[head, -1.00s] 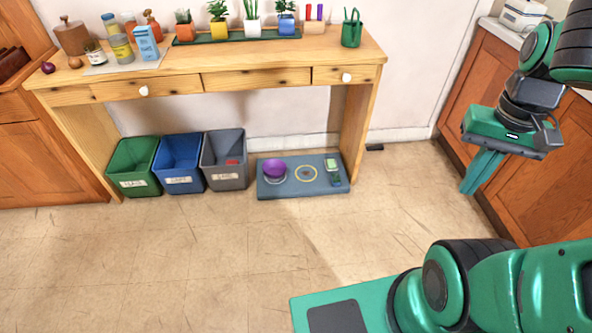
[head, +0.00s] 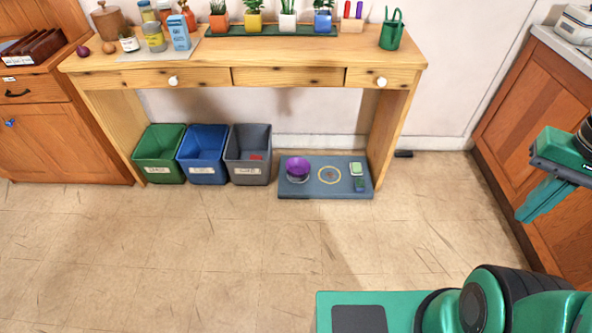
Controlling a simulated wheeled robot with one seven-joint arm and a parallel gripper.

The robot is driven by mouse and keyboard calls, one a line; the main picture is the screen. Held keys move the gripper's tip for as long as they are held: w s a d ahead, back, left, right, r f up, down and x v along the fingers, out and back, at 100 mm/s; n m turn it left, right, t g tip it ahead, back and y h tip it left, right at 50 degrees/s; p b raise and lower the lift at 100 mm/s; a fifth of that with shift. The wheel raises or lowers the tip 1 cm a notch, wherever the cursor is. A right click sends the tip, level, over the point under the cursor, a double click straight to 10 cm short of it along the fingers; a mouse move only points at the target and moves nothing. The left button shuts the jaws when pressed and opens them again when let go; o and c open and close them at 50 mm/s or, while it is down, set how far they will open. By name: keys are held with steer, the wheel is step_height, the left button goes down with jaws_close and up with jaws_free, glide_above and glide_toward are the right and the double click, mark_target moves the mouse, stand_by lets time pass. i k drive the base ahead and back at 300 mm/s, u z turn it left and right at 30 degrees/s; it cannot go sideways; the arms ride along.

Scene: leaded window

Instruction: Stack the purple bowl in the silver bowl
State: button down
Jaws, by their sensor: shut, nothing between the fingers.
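The purple bowl (head: 298,167) is on the grey-blue mat (head: 328,192) on the floor, under the right part of the wooden table. It sits in or on the silver bowl (head: 297,179), of which only a pale rim and lower edge show beneath it. The bowls are small in view, so how deep the purple one sits cannot be told. My gripper (head: 530,213) is at the far right, in front of the wooden cabinet. Its green fingers are together and empty, well away from the bowls.
Open tiled floor (head: 200,240) lies in front.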

mark_target(297, 168)
steer(key=i, duration=0.9)
steer(key=u, duration=0.1)
